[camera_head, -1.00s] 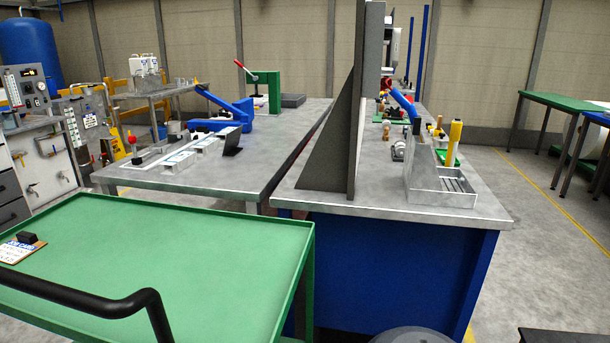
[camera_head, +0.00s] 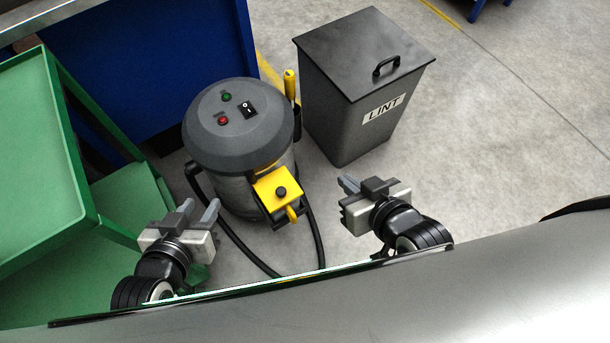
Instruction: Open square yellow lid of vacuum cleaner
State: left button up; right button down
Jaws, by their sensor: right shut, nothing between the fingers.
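The vacuum cleaner (camera_head: 238,125) is a grey drum with a dark round top, standing on the floor in the middle of the view. Its square yellow lid (camera_head: 268,190) sits on a dark box on the drum's near right side and appears closed. The lid carries a black knob (camera_head: 281,191), and a yellow tab (camera_head: 292,214) shows at its near edge. My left gripper (camera_head: 201,205) is open and empty, left of the lid and apart from it. My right gripper (camera_head: 347,182) is shut and empty, right of the lid and apart from it.
A black hose (camera_head: 318,240) loops around the vacuum's near side. A dark bin marked LINT (camera_head: 335,120) stands at the back right. A green cart (camera_head: 40,150) is close on the left, with a blue bench (camera_head: 150,60) behind. Floor at right is clear.

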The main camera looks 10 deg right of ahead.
aim_at(277, 189)
jog(key=u, duration=1.4)
jog(key=k, duration=0.85)
jog(key=z, duration=0.7)
jog(key=i, duration=0.5)
